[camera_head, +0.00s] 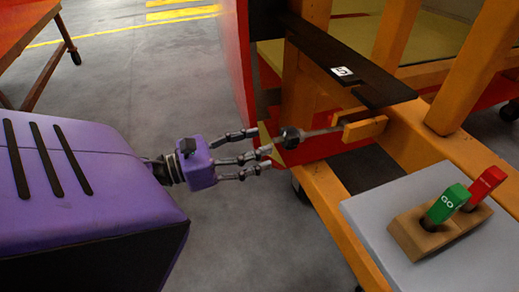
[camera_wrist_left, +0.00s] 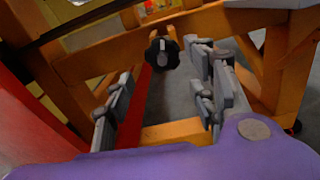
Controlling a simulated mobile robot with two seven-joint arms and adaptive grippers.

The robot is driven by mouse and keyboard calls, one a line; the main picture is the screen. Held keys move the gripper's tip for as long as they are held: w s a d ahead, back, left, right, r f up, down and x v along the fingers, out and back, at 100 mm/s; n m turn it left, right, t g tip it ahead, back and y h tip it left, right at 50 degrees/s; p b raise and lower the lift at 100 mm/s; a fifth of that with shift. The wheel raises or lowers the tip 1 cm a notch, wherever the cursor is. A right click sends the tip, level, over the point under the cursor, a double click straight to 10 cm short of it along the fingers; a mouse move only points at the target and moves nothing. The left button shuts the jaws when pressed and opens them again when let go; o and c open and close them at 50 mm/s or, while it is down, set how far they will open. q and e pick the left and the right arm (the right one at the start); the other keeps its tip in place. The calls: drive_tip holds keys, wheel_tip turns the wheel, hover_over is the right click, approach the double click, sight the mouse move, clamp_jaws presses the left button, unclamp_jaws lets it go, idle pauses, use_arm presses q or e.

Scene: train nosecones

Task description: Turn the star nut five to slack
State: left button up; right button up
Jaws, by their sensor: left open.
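The star nut five (camera_head: 291,137) is a dark lobed knob on the end of a grey threaded rod. The rod runs to an orange wooden block on the frame, below a black plate (camera_head: 375,85) with a white tag marked 5. In the left wrist view the star nut (camera_wrist_left: 162,52) shows face-on, black with a grey centre, above the middle. My left gripper (camera_head: 262,149) is open, its fingers pointing at the nut from the left. In the wrist view its fingers (camera_wrist_left: 160,85) stand apart on both sides, with the nut beyond and between them. My right gripper is out of view.
An orange wooden frame (camera_head: 330,215) and a red panel (camera_head: 238,60) stand close around the nut. A grey panel (camera_head: 375,215) at right carries a wooden block with a green GO lever (camera_head: 447,204) and a red lever (camera_head: 484,186). The floor behind my gripper is clear.

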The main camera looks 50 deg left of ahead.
sight(282, 137)
use_arm(q)
drive_tip(key=shift+w+r+m+h, duration=0.25)
drive_tip(key=shift+w+m, duration=0.3)
drive_tip(key=shift+m, duration=0.65)
drive_tip(key=p+x, duration=0.1)
drive_tip(key=x, duration=0.5)
drive_tip(key=shift+d, duration=0.2)
drive_tip(key=shift+w+d+f, duration=0.1)
drive_tip(key=shift+w+d, duration=0.1)
drive_tip(key=shift+w, duration=0.3)
drive_tip(key=shift+p, duration=0.3)
drive_tip(key=c, duration=1.1)
